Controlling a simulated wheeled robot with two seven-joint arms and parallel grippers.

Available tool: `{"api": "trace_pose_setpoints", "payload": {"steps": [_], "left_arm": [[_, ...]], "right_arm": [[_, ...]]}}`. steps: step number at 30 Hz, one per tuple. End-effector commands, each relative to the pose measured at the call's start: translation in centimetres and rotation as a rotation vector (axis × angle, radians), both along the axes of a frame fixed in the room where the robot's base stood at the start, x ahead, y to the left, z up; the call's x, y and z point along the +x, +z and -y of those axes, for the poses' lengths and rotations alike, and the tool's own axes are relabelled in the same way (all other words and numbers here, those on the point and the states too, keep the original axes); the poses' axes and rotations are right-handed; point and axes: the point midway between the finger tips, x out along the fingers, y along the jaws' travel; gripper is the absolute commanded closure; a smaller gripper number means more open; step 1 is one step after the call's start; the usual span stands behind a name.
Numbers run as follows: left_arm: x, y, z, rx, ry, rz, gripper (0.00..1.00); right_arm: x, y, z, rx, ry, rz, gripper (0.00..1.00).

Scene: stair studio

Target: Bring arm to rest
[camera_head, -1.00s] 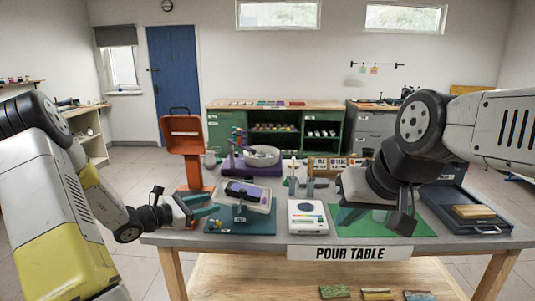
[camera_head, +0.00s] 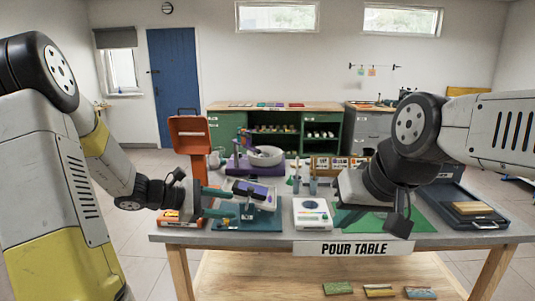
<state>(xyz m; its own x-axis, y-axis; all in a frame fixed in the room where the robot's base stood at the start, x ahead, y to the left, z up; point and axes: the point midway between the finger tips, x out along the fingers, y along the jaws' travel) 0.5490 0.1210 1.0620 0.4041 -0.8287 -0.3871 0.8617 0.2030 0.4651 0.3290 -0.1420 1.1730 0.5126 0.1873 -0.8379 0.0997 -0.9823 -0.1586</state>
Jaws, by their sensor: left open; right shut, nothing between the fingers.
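My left arm comes in from the left edge. Its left gripper (camera_head: 222,202) is open, with teal fingers apart over the left part of the pour table, beside a pale purple-topped device (camera_head: 262,198) on a blue mat (camera_head: 262,224). I see nothing held in it. My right arm comes in from the right edge and bends down over a green mat (camera_head: 425,222). Its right gripper (camera_head: 346,218) is low over the mat's left side, shut and empty. Its fingers are largely hidden by the wrist.
A white scale (camera_head: 311,214) stands between the grippers. A dark tray (camera_head: 491,222) with a wooden block lies at the right. A purple stand with a bowl (camera_head: 266,156) is further back. The table's front edge bears a sign (camera_head: 355,249).

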Motion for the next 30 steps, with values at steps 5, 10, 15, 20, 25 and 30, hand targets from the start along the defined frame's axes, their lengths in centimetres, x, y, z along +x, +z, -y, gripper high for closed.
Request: {"api": "trace_pose_setpoints", "payload": {"steps": [5,10,15,20,25,30], "left_arm": [[-5.2,2.8,3.0,0.255,-0.233,0.132,0.53],[-11.4,5.0,4.0,0.570,-0.489,0.313,0.53],[-16.5,7.1,2.8,0.881,-0.700,0.517,0.53],[-19.8,9.0,0.6,1.148,-0.841,0.710,0.53],[-21.6,10.5,-1.3,1.336,-0.915,0.850,0.53],[-22.1,11.0,-2.0,1.408,-0.942,0.901,0.53]], "right_arm": [[0.0,0.0,0.0,0.000,0.000,0.000,1.00],[0.0,0.0,0.0,0.000,0.000,0.000,1.00],[0.0,0.0,0.0,0.000,0.000,0.000,1.00],[0.0,0.0,0.0,0.000,0.000,0.000,1.00],[0.0,0.0,0.0,0.000,0.000,0.000,1.00],[0.0,0.0,0.0,0.000,0.000,0.000,1.00]]}}
